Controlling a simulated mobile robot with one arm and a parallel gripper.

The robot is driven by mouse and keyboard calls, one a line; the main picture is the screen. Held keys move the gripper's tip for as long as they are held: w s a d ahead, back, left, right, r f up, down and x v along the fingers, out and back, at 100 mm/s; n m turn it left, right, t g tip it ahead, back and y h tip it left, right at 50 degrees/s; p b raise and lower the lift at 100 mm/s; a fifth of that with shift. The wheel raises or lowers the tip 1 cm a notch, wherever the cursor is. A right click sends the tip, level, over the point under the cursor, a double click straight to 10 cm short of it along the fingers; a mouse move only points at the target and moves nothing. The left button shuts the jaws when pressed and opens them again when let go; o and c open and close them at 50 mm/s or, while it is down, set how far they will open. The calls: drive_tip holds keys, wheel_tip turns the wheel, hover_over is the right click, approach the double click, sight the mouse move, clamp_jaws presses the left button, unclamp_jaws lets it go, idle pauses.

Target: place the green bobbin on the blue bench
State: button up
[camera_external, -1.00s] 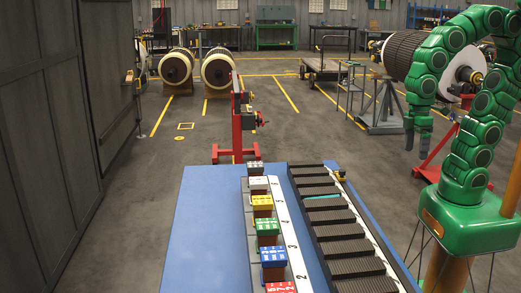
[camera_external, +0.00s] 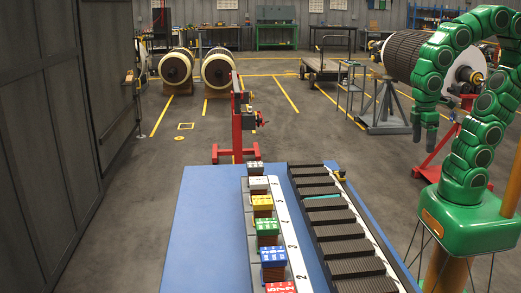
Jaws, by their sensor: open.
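The green bobbin (camera_external: 267,227) has a green and white top and brown sides. It stands in a row of coloured bobbins on a grey strip along the blue bench (camera_external: 205,225). My gripper (camera_external: 424,133) hangs from the green arm on the right, pointing down. Its fingers are apart with nothing seen between them. It is well to the right of the bench and the bobbin, clear of both.
White, yellow, blue and red bobbins share the row, beside a numbered white strip (camera_external: 290,237). A rack of dark slats (camera_external: 335,232) fills the bench's right side. The bench's left part is bare. A red stand (camera_external: 238,125) is behind it.

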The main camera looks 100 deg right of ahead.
sight(262, 237)
drive_tip(key=w+a+t, duration=0.2)
drive_tip(key=w+a, duration=0.2)
drive_tip(key=w, duration=0.8)
drive_tip(key=w+a+t+h, duration=0.1)
drive_tip(key=w+a+t, duration=0.25)
drive_tip(key=w, duration=0.85)
drive_tip(key=w+a+t, duration=0.2)
drive_tip(key=w+a, duration=0.3)
drive_tip(key=w, duration=0.7)
drive_tip(key=w+a+f+t, duration=0.1)
drive_tip(key=w+a+f, duration=0.1)
drive_tip(key=w+a, duration=0.2)
drive_tip(key=w+a+f, duration=0.2)
drive_tip(key=w+a, duration=0.3)
drive_tip(key=a, duration=0.3)
drive_tip(key=w+a+f+t+y, duration=0.1)
drive_tip(key=w+a+f, duration=0.1)
drive_tip(key=w+a, duration=0.3)
drive_tip(key=shift+a+t, duration=0.35)
drive_tip(key=shift+a, duration=0.2)
drive_tip(key=shift+x, duration=1.15)
drive_tip(key=shift+r+x, duration=0.2)
drive_tip(key=shift+x, duration=2.6)
drive_tip(key=shift+w+d, duration=0.2)
